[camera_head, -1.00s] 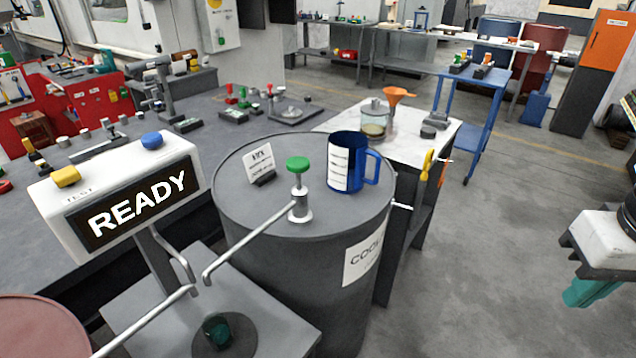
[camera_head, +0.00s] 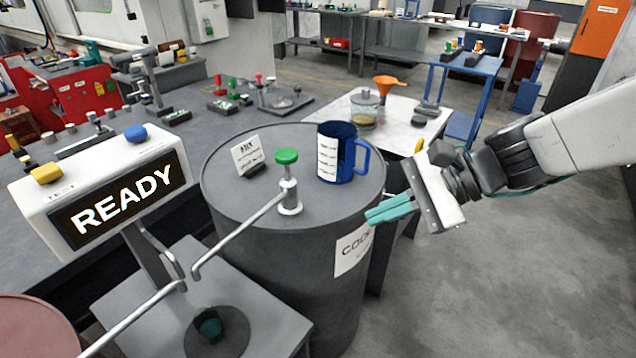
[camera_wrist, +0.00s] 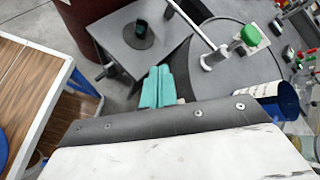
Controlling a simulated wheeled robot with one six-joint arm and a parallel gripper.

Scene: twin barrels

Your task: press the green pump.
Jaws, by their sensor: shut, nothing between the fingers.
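The green pump (camera_head: 287,156) is a round green knob on a silver stem with a long silver spout. It stands upright on top of the dark grey barrel (camera_head: 235,200). My gripper (camera_head: 368,216) is shut and empty, its teal fingers together, in the air to the right of the barrel near its rim. It is apart from the pump. The wrist view shows the closed fingers (camera_wrist: 157,72) in the middle and the green knob (camera_wrist: 250,34) to the upper right.
A blue mug (camera_head: 350,155) and a small white card (camera_head: 247,155) stand on the barrel beside the pump. A display (camera_head: 110,205) reading READY stands at left. Below the spout is a dark green cup (camera_head: 209,325) on a grey stand. Open floor lies at right.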

